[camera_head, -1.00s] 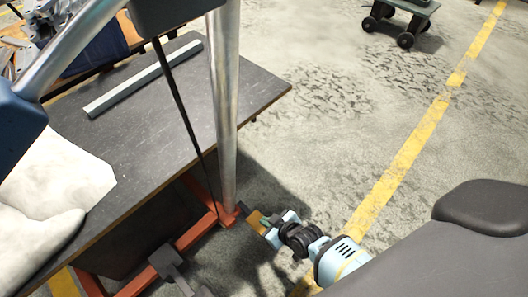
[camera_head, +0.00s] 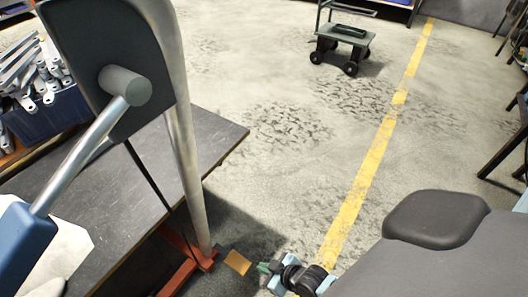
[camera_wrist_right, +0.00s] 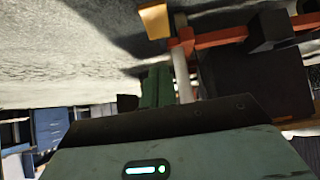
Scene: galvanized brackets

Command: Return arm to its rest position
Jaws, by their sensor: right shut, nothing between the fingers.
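My right gripper (camera_head: 264,267) shows at the bottom middle of the head view, low beside the orange-red foot of a machine stand. It is apart from that foot. In the right wrist view my right gripper (camera_wrist_right: 157,86) has its green fingers together, with nothing between them. My right arm's dark wrist joint (camera_head: 300,277) shows just behind it, and the rest of the arm is cut off or hidden. My left gripper is not in view.
A machine stand with a metal post (camera_head: 187,180) and orange-red foot (camera_head: 205,258) stands left of my gripper. A yellow-orange patch (camera_head: 237,262) lies between. A dark-topped table (camera_head: 130,180) is at left. A cart (camera_head: 343,45) stands far back.

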